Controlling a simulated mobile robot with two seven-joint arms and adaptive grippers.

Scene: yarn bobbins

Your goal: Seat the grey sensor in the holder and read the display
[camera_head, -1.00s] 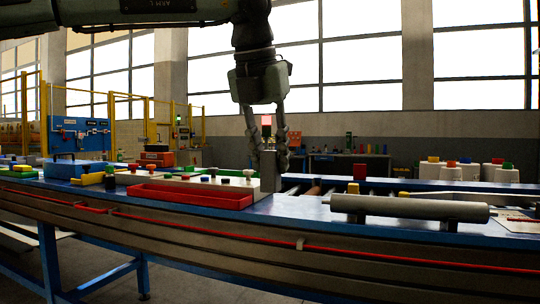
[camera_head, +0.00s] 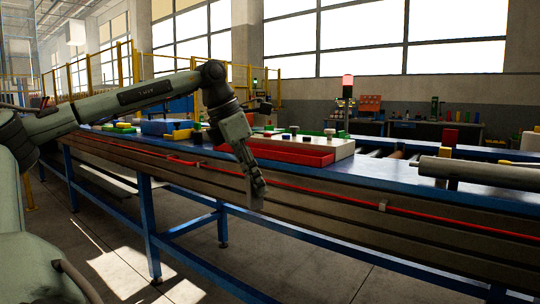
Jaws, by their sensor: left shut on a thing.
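My left gripper (camera_head: 257,186) points down in front of the table's near edge, left of centre. It is shut on a small grey block (camera_head: 256,198), which looks like the grey sensor. The fingers hide part of it. I cannot pick out the holder or the display with certainty. A pale panel (camera_head: 343,149) with several coloured knobs lies on the table behind and to the right of the gripper. My right gripper is not in view.
A red tray (camera_head: 290,155) lies on the blue table (camera_head: 385,172) in front of the panel. A grey roller (camera_head: 480,172) lies at the right. A lamp post with a red light (camera_head: 347,84) stands behind. The floor before the table is clear.

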